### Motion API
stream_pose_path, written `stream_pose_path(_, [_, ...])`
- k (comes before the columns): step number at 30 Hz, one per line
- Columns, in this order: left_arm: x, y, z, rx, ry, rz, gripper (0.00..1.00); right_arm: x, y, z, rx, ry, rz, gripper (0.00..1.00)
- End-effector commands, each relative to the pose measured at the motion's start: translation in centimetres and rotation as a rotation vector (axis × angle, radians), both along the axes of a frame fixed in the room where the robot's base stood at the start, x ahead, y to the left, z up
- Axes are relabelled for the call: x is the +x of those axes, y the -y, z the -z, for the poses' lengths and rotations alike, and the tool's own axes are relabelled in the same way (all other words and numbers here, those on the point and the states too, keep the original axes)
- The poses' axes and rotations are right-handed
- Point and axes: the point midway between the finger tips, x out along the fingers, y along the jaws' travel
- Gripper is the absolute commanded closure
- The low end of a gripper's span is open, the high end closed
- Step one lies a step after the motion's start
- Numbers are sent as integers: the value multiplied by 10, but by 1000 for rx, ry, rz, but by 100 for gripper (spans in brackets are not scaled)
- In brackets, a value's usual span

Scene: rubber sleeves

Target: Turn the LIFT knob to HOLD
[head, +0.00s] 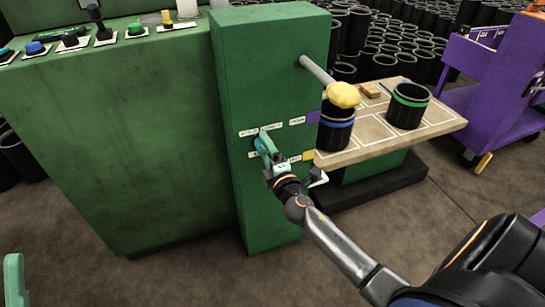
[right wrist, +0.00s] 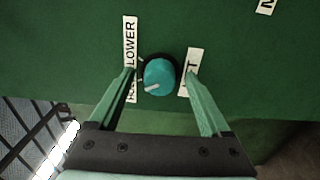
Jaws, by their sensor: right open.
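The LIFT knob (right wrist: 159,76) is a round teal knob with a white pointer line, on the green column (head: 270,70). In the right wrist view the pointer aims left and slightly down. A label reading LOWER (right wrist: 130,38) is at its upper left; a label ending in T (right wrist: 193,62) is at its right. Another label behind the left finger is mostly hidden, so I cannot read HOLD. My right gripper (right wrist: 160,73) is open, its fingers on either side of the knob; contact is unclear. It also shows in the head view (head: 263,142). A green finger of my left gripper (head: 14,280) shows at the lower left.
A beige table (head: 440,122) right of the column bears a black sleeve with a blue band (head: 336,134) and one with a green band (head: 408,103). A yellow knob (head: 343,95) on a rod sticks out above. A purple cart (head: 500,75) stands at right.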

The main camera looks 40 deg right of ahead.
Motion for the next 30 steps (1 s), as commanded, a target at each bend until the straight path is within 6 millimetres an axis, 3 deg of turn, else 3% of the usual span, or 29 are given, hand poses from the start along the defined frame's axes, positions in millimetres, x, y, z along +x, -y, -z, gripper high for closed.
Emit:
stream_pose_path(18, [0, 0, 2, -3, 5, 2, 50, -102, -24, 2, 1, -2, 1, 19])
stream_pose_path(24, [1, 0, 5, -7, 0, 3, 50, -116, -27, 1, -1, -1, 1, 19])
stream_pose_path(30, [0, 0, 5, -7, -1, 4, 50, -118, -28, 0, -1, 0, 1, 19])
